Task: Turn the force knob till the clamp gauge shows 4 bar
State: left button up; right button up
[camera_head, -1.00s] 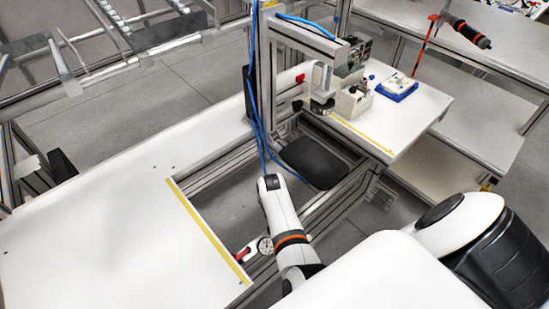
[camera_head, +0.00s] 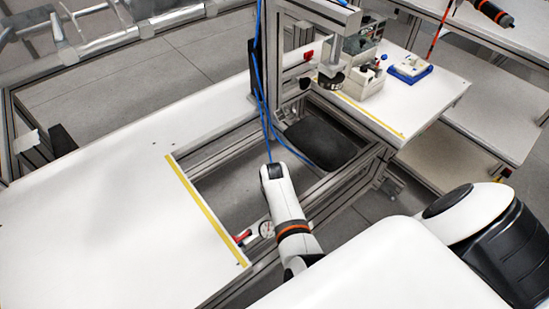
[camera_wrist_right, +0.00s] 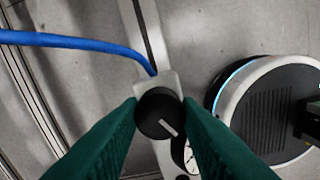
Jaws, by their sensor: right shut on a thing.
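In the right wrist view the round black force knob (camera_wrist_right: 158,115), with a pale line pointing down and right, sits between two green fingers. My right gripper (camera_wrist_right: 160,105) is shut on this knob. The clamp gauge (camera_wrist_right: 191,160), a white dial, is partly visible just below and right of it, partly covered by the right finger. The gauge also shows as a small white dial in the head view (camera_head: 267,228), beside my right arm. Its needle is too small or too hidden to read. My left gripper is not in view.
A blue hose (camera_wrist_right: 75,40) runs to the knob's mount in the right wrist view. A red-handled part (camera_head: 243,237) lies beside the gauge at the opening's edge. The white table (camera_head: 100,215) is clear at left. Small machines (camera_head: 360,75) stand at upper right.

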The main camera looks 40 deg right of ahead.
jog(key=n+p, duration=0.2)
jog(key=shift+r+n, duration=0.2)
jog(key=shift+n, duration=0.1)
jog(key=n+p, duration=0.2)
jog(key=shift+n, duration=0.3)
jog(key=n+p, duration=0.2)
jog(key=n, duration=0.1)
jog(key=shift+f+n, duration=0.1)
jog(key=shift+n, duration=0.2)
jog(key=shift+f+n+p, duration=0.1)
jog(key=shift+n+p, duration=0.45)
jog(key=shift+n, duration=0.95)
jog(key=o, duration=1)
jog(key=shift+c, duration=0.2)
